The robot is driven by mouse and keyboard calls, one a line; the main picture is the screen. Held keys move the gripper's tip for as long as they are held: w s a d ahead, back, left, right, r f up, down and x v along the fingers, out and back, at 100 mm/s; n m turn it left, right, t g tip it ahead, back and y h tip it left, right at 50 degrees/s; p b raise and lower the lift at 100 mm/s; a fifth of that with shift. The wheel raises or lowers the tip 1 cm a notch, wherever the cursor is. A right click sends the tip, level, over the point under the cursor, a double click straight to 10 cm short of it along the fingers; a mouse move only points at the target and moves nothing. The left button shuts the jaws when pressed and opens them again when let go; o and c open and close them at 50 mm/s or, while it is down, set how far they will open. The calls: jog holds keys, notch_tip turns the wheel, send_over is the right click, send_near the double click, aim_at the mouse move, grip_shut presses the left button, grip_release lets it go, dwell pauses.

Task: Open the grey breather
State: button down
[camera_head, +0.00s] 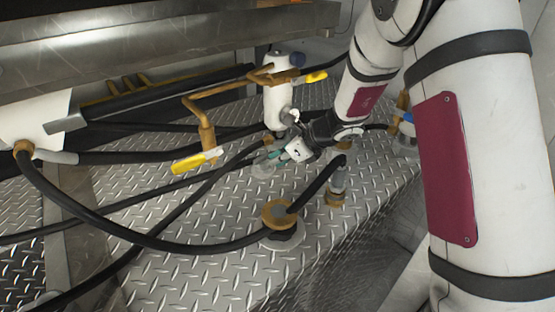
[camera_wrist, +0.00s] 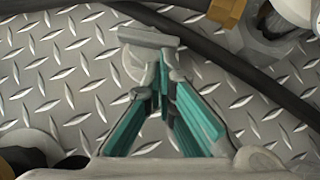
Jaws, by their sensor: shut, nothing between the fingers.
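My gripper (camera_head: 276,156) is shut and empty, low over the diamond-plate floor in the head view. In the wrist view its teal fingers (camera_wrist: 163,88) meet just below a flat grey bar (camera_wrist: 148,37). The bar looks like a handle, perhaps that of the grey breather, with a pale round piece (camera_wrist: 132,68) beneath it. In the head view a small pale grey round fitting (camera_head: 262,171) sits at the fingertips, partly hidden by the gripper. I cannot tell whether the fingers touch the bar.
Black hoses cross the plate floor (camera_head: 205,240). A white cylinder (camera_head: 278,105) with brass piping and a yellow-handled valve (camera_head: 197,160) stand behind. A hose (camera_wrist: 230,65) runs close beyond the fingers.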

jog(key=shift+w+d+n+g+y, duration=0.1)
jog(key=shift+w+n+g+y, duration=0.25)
jog(key=shift+n+g, duration=0.4)
jog(key=shift+w+d+n+g+y, duration=0.1)
jog(key=shift+w+n+g+y, duration=0.3)
jog(key=shift+n, duration=0.65)
jog(key=shift+w+a+n+g+b, duration=0.1)
jog(key=shift+w+n+g+b, duration=0.25)
jog(key=shift+n+g, duration=0.4)
jog(key=shift+w+n+g+b, duration=0.25)
jog(key=shift+n+g+b, duration=0.2)
jog(key=shift+n, duration=0.4)
dwell(0.5)
jog(key=shift+w+a, duration=0.1)
jog(key=shift+w, duration=0.1)
dwell(1.2)
jog(key=shift+s+a, duration=0.1)
dwell(0.9)
jog(key=shift+s+a+p, duration=0.3)
jog(key=shift+s+a, duration=0.25)
jog(key=shift+s, duration=0.05)
jog(key=v, duration=0.8)
jog(key=shift+w+d+f, duration=0.25)
jog(key=shift+d, duration=0.1)
